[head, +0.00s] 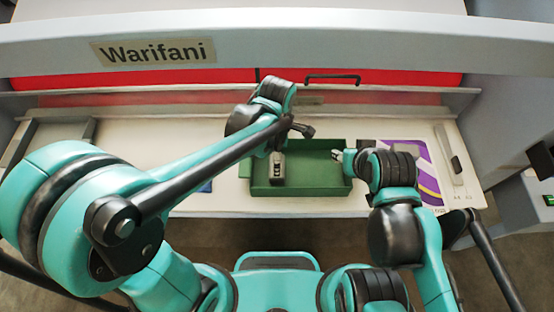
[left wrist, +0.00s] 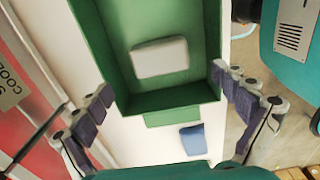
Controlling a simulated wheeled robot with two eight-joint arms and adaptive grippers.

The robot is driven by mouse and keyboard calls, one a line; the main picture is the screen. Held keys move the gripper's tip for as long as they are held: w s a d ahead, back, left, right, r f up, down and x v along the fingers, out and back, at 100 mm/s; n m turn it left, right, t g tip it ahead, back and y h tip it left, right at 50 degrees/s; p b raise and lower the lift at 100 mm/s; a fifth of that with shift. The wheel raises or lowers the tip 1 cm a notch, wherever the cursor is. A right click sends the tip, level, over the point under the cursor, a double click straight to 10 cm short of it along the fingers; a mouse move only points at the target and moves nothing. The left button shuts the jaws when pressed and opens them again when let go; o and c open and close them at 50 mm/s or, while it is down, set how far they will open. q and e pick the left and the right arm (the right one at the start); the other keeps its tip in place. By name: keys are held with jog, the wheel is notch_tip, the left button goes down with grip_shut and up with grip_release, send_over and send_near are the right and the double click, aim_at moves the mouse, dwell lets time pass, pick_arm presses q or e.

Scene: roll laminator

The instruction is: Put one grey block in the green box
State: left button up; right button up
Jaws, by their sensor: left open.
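The green box (head: 315,185) stands on the white table in front of the laminator. It also shows in the left wrist view (left wrist: 118,50). One grey block (head: 278,172) lies flat on the box floor, towards the box's left end; it is clear in the left wrist view (left wrist: 160,57). My left gripper (left wrist: 168,100) is open and empty above the left end of the box, with its fingers spread wide and apart from the block. In the head view its arm partly covers the area behind the box. My right gripper (head: 338,155) is at the box's right edge; its jaw opening is unclear.
A blue item (left wrist: 193,139) lies on the table just left of the box. A purple-and-white sheet (head: 425,170) lies at the right. A grey tray (head: 45,135) is at the far left. The laminator's red band (head: 200,80) and handle (head: 333,77) are behind.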

pick_arm(q)
notch_tip(320, 180, up, 5)
jog(key=shift+f, duration=0.15)
dwell(0.6)
